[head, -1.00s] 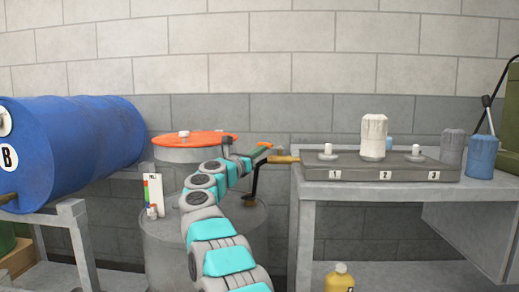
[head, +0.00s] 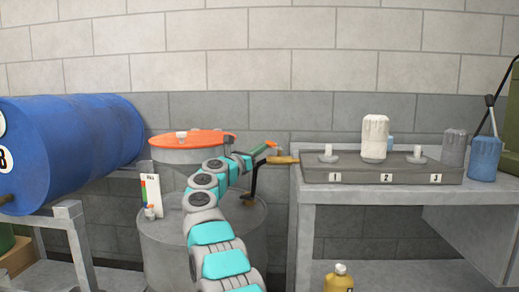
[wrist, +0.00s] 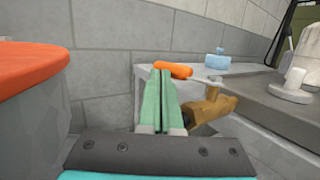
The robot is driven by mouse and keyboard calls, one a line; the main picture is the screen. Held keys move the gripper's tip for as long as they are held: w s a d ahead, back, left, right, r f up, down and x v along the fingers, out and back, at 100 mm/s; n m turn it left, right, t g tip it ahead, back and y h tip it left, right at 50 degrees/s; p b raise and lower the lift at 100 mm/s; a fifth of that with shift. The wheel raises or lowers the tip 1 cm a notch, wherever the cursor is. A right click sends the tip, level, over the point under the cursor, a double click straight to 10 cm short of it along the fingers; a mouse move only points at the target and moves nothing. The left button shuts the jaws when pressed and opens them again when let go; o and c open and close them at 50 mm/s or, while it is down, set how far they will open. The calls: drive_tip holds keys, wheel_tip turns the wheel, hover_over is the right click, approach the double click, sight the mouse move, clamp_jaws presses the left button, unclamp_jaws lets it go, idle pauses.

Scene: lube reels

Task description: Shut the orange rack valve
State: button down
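The orange valve lever (wrist: 173,69) shows in the wrist view just beyond my fingertips, above a brass valve body (wrist: 212,108) at the left end of the rack. In the head view the brass valve (head: 284,160) sticks out left from the rack, with a bit of the orange lever (head: 271,144) at my fingertips. My gripper (wrist: 161,72) has green fingers pressed together, with nothing seen between them. In the head view my gripper (head: 264,148) is just left of and above the brass valve. Whether the fingertips touch the lever cannot be told.
A blue drum (head: 75,140) lies on a stand at far left.

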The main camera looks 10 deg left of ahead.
drive_tip(key=shift+x, duration=0.9)
drive_tip(key=shift+f, duration=0.2)
drive_tip(key=b+v, duration=0.5)
drive_tip(key=v, duration=0.2)
drive_tip(key=shift+s+a, duration=0.15)
drive_tip(key=shift+s, duration=0.15)
